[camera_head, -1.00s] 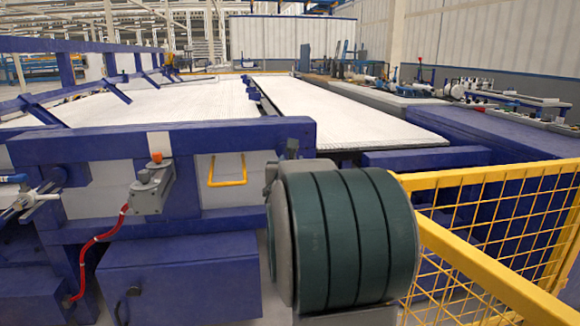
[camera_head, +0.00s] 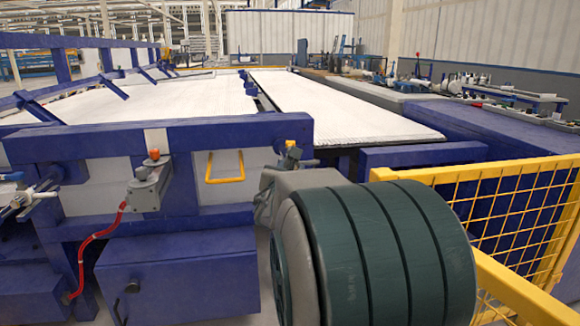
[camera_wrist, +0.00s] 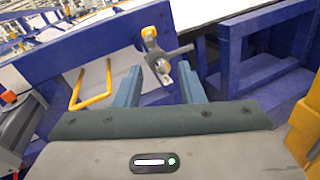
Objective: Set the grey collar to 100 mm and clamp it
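A grey metal piece with a cross handle and a brass-yellow lever, which looks like the collar (camera_wrist: 162,68), stands at the blue beam in the wrist view. It also shows small in the head view (camera_head: 291,158), just above my arm's grey housing. My gripper (camera_wrist: 159,76) has two blue fingers spread apart, one on each side of the collar in the picture. Nothing is held between them. I cannot tell how far the collar lies beyond the fingertips. In the head view my arm hides the gripper. No readable millimetre scale shows.
A yellow handle (camera_head: 225,178) is on the panel left of the collar. Further left is a grey box with an orange knob (camera_head: 150,185) and a red hose. A yellow mesh fence (camera_head: 510,215) stands close on the right. A long white bed (camera_head: 330,105) stretches behind.

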